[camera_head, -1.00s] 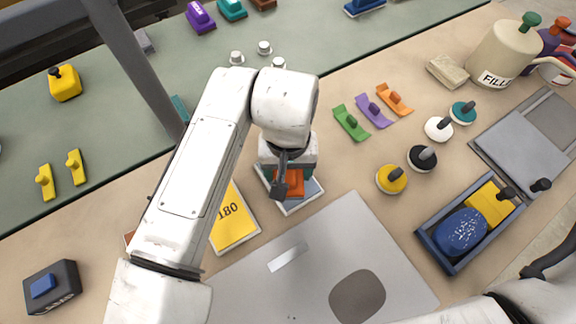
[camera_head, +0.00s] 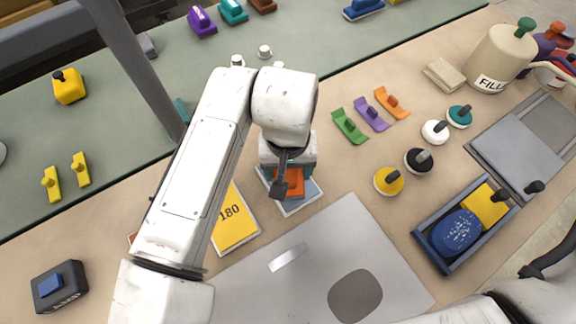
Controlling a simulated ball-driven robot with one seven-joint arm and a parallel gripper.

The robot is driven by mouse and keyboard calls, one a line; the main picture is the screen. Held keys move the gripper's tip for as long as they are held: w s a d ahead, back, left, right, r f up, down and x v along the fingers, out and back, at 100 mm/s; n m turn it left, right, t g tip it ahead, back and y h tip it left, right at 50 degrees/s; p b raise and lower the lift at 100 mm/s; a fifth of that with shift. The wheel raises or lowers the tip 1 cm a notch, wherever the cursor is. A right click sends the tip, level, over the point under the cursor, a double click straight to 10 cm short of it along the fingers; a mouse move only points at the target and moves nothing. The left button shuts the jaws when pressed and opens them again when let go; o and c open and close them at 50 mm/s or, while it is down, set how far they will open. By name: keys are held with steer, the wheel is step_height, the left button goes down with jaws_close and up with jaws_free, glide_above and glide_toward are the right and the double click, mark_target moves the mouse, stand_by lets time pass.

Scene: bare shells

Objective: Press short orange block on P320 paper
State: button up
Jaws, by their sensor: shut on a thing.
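My gripper (camera_head: 280,186) points down in the middle of the view, shut on the orange block (camera_head: 293,181). My wrist and a dark finger hide part of the block. The block is at a blue-grey sheet with a pale border (camera_head: 302,199), just right of the yellow sheet marked 180 (camera_head: 233,219). Any number on the blue-grey sheet is hidden, so I cannot read P320. I cannot tell whether the block touches the sheet. A teal edge shows beside the block under my wrist.
A grey plate with a dark oval (camera_head: 355,296) lies in front. Green (camera_head: 349,127), purple and orange curved pieces lie to the right, with several round knobbed pads beyond. A blue tray (camera_head: 436,254) stands at the lower right. A FILL container (camera_head: 497,58) stands at the back right.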

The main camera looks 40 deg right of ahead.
steer(key=shift+r+p, duration=2.1)
steer(key=shift+r, duration=0.55)
steer(key=shift+f, duration=0.1)
